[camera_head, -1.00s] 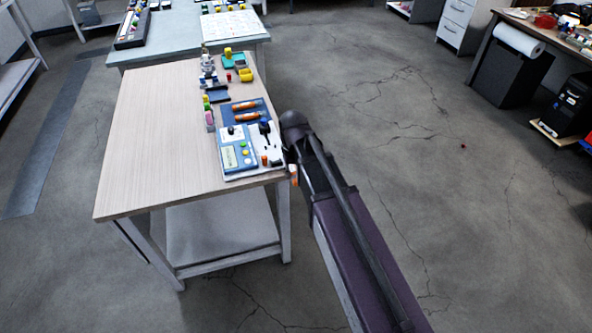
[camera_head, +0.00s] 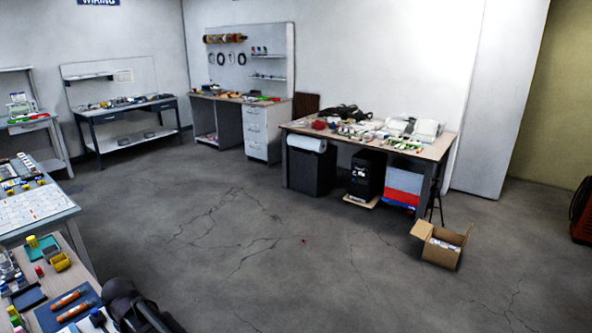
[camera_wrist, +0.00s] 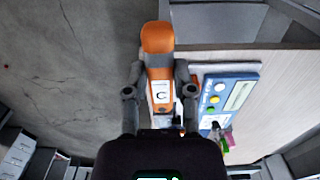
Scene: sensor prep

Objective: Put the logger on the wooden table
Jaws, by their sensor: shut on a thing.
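My gripper (camera_wrist: 159,92) is shut on an orange block-like device with a white label marked C, taken here as the logger (camera_wrist: 158,42). The wrist view shows it between the two dark fingers, beside a wooden tabletop (camera_wrist: 290,85) with a blue and white meter panel on it. In the head view, a wooden-topped table (camera_head: 82,262) is cut off at the lower left. My dark arm shows beside it; the fingers and logger are hidden there. Another brown-topped table (camera_head: 437,150) stands at the right of the far wall.
The near wooden table bears orange-handled tools (camera_head: 70,300), a yellow part (camera_head: 60,262) and other small items. The far table holds several small items, with a dark cabinet and a computer beneath. An open cardboard box (camera_head: 440,246) is on the floor.

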